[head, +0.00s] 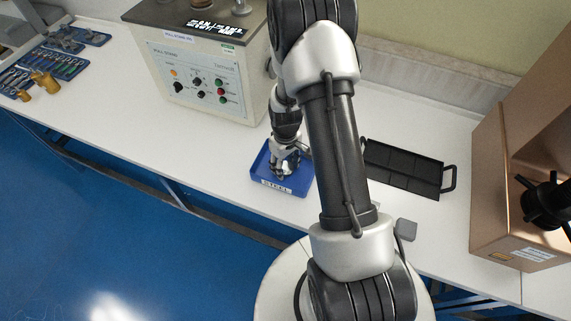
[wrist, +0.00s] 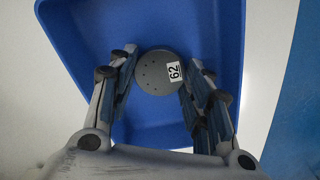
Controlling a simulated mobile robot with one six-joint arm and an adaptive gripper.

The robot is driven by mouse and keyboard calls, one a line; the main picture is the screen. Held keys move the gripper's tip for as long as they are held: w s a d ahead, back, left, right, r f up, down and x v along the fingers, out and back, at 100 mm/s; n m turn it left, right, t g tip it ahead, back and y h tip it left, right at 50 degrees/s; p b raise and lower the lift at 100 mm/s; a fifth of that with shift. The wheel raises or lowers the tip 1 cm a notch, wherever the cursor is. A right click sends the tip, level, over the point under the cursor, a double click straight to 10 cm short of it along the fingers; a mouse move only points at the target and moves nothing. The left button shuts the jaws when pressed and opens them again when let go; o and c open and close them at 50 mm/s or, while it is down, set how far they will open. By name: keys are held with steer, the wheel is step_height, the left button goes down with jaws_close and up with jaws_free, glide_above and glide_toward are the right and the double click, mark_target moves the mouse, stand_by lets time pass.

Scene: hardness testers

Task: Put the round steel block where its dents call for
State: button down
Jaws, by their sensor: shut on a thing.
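The round steel block (wrist: 154,72) is a grey disc with several small dents on its face and a white label reading 62. My gripper (wrist: 157,82) is shut on the block, one finger on each side, in the wrist view. The block is over or inside a blue tray (wrist: 85,25); I cannot tell whether it touches the tray floor. In the head view my gripper (head: 283,172) is down at the blue tray (head: 268,185), whose front label reads STEEL. The block is hidden there by the gripper.
A black compartment tray (head: 400,168) with a handle lies right of my arm. A beige tester (head: 205,75) with buttons stands behind left, a copper-coloured machine (head: 500,185) at the right. Tools in blue trays (head: 45,68) lie far left. White bench is clear between the tester and the blue tray.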

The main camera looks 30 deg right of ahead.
steer(key=shift+f, duration=0.2)
steer(key=c, duration=0.8)
jaws_free()
steer(key=shift+c, duration=0.2)
steer(key=shift+r, duration=0.15)
step_height(320, 180, up, 12)
steer(key=p, duration=0.4)
step_height(320, 180, up, 12)
steer(key=t, duration=0.1)
glide_above(285, 168)
steer(key=s+a, duration=0.1)
steer(key=a, duration=0.3)
steer(key=s+a+r+m+t, duration=0.1)
steer(key=s+a+r, duration=0.3)
steer(key=s+r, duration=0.4)
steer(key=s+a+r+m+t, duration=0.1)
steer(key=s+a+r, duration=0.3)
steer(key=s+r, duration=0.4)
steer(key=shift+s+a+t, duration=0.15)
steer(key=shift+s+t, duration=0.65)
steer(key=shift+s, duration=0.55)
